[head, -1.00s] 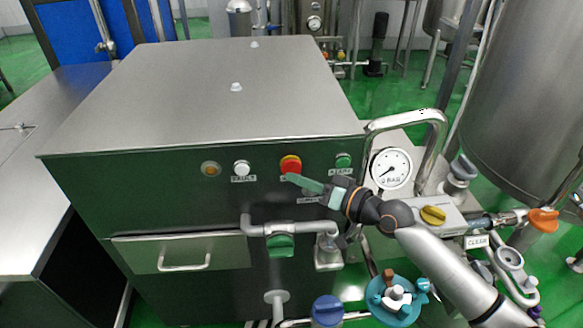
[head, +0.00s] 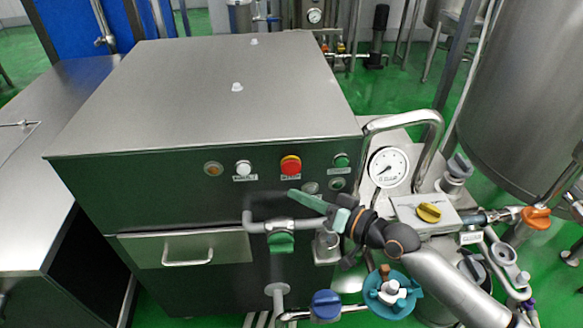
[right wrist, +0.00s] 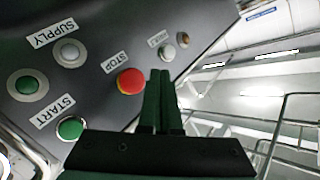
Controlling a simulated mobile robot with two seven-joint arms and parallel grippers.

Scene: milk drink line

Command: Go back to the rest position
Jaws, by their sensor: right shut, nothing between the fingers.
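My right gripper (head: 293,194) is shut and empty, its green fingers pointing left in front of the cabinet's control panel. In the head view it is below the red stop button (head: 291,165), and the labels below that button are now clear of it. In the right wrist view the shut fingers (right wrist: 164,75) lie just right of the red stop button (right wrist: 131,81); I cannot tell the exact gap. The green start button (right wrist: 70,128) is at lower left there, and it also shows in the head view (head: 341,160). My left gripper is not in view.
The steel cabinet (head: 200,95) fills the middle. A pipe with a green valve handle (head: 281,242) runs close below my right gripper. A pressure gauge (head: 389,167), a yellow knob (head: 429,212), a blue knob (head: 326,305) and a large tank (head: 520,90) are nearby.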

